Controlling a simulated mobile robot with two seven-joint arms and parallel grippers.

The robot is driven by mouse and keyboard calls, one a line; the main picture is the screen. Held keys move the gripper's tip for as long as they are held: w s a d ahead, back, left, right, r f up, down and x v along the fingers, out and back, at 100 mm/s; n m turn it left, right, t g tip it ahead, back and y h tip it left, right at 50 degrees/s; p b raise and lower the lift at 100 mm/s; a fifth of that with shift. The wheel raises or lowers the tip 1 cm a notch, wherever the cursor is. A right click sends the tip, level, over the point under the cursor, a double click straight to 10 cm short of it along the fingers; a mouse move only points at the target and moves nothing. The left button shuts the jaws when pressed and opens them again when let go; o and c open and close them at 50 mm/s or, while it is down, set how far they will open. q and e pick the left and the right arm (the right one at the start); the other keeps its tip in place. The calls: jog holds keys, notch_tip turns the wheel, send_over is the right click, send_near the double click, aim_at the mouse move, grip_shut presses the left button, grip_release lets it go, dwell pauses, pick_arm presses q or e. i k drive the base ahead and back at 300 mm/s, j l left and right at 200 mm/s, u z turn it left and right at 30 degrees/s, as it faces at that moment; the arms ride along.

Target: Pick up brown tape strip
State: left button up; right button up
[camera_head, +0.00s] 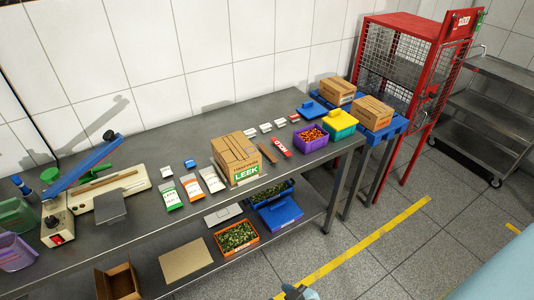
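A thin brown strip (267,153) lies on the metal table, just right of the cardboard box marked LEEK (236,158) and left of the red HOLD sign (281,147). It looks like the brown tape strip, but it is small in the picture. Another brown strip (97,183) lies across the cream sealer-like device (110,192) at the left. No gripper is clearly visible. A small grey and dark shape (300,292) at the bottom edge may be part of my arm; I cannot tell which.
Boxes stand on a blue surface (386,135) near the red cage (410,62). The floor right of the table is open.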

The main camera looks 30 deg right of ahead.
aim_at(273, 159)
jog(key=u, duration=0.45)
jog(key=l+u, duration=0.45)
jog(key=k+l+u, duration=0.15)
jog(key=l+u, duration=0.25)
jog(key=l, duration=0.15)
jog(key=k+l+u, duration=0.1)
jog(key=l, duration=0.25)
jog(key=k+l+u, duration=0.1)
jog(key=l, duration=0.25)
jog(key=k+l+u, duration=0.1)
jog(key=l, duration=0.25)
jog(key=k+l, duration=0.2)
jog(key=l, duration=0.2)
jog(key=k+l, duration=0.2)
jog(key=l, duration=0.2)
jog(key=k+l, duration=0.15)
jog(key=l, duration=0.2)
jog(key=l+u, duration=0.05)
